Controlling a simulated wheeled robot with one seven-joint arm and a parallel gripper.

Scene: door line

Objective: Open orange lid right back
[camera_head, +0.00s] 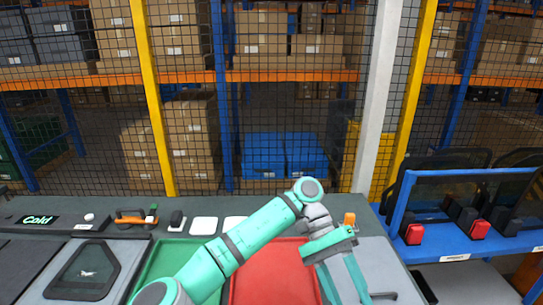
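A small orange part (349,219) stands at the right back of the worktop, just behind my gripper. I cannot tell whether it is the lid or a handle or latch on it. A second orange piece (130,217) with a dark base is at the left back. My gripper (340,279) hangs from the teal wrist over the right edge of the red area and the grey panel beside it. Its fingertips are not clear, so I cannot tell whether it is open or shut. The arm hides part of the red panel (268,280).
A green panel (165,262) and a dark-windowed grey cover (85,270) lie to the left. White square pads (204,226) line the back edge. A blue rack (455,235) with red blocks and dark-framed panels stands at the right. A mesh fence (290,110) and white post (378,95) rise behind.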

